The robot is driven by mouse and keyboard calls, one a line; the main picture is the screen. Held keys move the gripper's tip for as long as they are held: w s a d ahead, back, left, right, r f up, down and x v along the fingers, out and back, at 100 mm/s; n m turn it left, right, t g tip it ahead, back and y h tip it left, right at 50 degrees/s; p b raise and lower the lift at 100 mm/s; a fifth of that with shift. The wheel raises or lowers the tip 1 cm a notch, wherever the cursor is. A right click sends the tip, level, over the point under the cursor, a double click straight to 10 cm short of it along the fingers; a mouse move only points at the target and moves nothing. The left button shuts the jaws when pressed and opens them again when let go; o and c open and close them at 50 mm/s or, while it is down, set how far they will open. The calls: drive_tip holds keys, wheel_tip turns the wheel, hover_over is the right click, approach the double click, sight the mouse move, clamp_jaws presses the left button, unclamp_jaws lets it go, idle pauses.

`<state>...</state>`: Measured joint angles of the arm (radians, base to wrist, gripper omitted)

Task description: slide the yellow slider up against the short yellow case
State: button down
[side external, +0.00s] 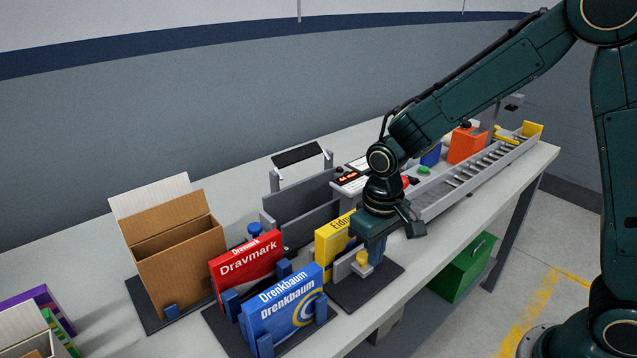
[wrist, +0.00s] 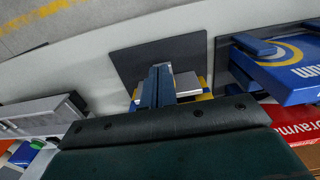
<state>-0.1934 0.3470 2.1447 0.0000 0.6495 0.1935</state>
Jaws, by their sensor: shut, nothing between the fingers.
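The short yellow case (side external: 333,236) stands upright on a dark base plate (side external: 372,290) in the side view, partly hidden behind my arm. In front of it is a light grey upright plate with a yellow knob, which I take as the yellow slider (side external: 361,258). I cannot tell whether the slider touches the case. My gripper (side external: 376,258) is shut and empty, pointing down just right of the knob. In the wrist view my gripper (wrist: 158,84) hides part of the slider, whose grey plate (wrist: 187,85) shows beside the fingers with yellow around it.
A blue Drenkbaum box (side external: 284,305) and a red Dravmark box (side external: 246,266) stand in holders to the left. A cardboard carton (side external: 180,250) is farther left. A grey roller track (side external: 475,175) with an orange block (side external: 467,145) lies right. The table's front edge is close.

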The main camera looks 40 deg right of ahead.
drive_tip(key=shift+w, duration=0.95)
idle(0.5)
drive_tip(key=shift+s, duration=0.2)
drive_tip(key=shift+s, duration=0.35)
drive_tip(key=shift+s, duration=0.1)
drive_tip(key=shift+r, duration=0.1)
wheel_tip(320, 180, up, 6)
drive_tip(key=shift+f, duration=0.1)
idle(1.0)
